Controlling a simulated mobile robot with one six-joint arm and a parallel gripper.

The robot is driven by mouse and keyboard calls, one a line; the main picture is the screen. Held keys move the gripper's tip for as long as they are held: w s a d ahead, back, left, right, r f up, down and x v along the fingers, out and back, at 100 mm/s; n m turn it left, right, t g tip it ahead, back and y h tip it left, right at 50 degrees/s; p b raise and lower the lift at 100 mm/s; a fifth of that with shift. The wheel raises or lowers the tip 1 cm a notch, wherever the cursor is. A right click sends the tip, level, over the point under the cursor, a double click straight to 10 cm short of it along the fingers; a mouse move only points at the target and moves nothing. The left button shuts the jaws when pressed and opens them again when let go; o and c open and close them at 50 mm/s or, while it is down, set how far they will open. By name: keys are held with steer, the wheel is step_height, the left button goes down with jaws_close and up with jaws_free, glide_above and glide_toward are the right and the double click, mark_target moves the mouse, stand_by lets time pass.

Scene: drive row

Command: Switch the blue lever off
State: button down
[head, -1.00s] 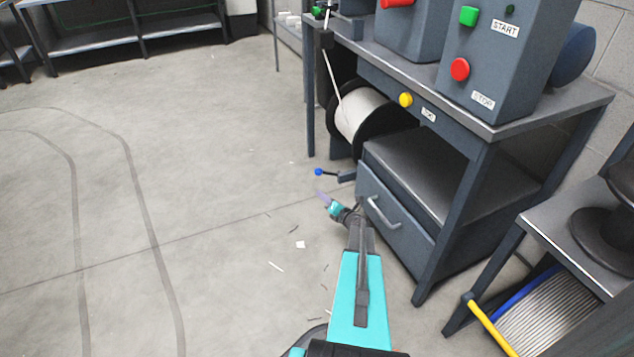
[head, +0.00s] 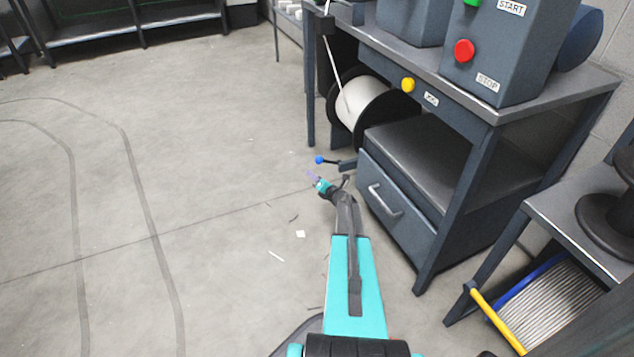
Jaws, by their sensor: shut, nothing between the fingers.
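The blue lever (head: 320,160) is a short dark rod with a blue ball at its left end, sticking out from a dark mount (head: 347,165) at the left side of the workbench. It lies roughly level. My gripper (head: 312,175) is shut and empty, at the end of my teal arm. In the picture its tip shows just below the blue ball. I cannot tell whether it touches the lever.
A drawer unit (head: 395,210) with a handle stands right of my arm, under the workbench. A cable spool (head: 357,100) sits behind the lever. A yellow button (head: 408,85) and red stop button (head: 464,50) are higher up. The floor at left is open.

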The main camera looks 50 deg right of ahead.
mark_target(329, 162)
steer(key=d+r+b, duration=0.1)
steer(key=d+r, duration=0.1)
steer(key=d, duration=0.1)
steer(key=shift+r, duration=0.2)
steer(key=shift+a+r, duration=0.15)
steer(key=shift+a, duration=0.05)
stand_by(0.5)
steer(key=shift+r, duration=0.1)
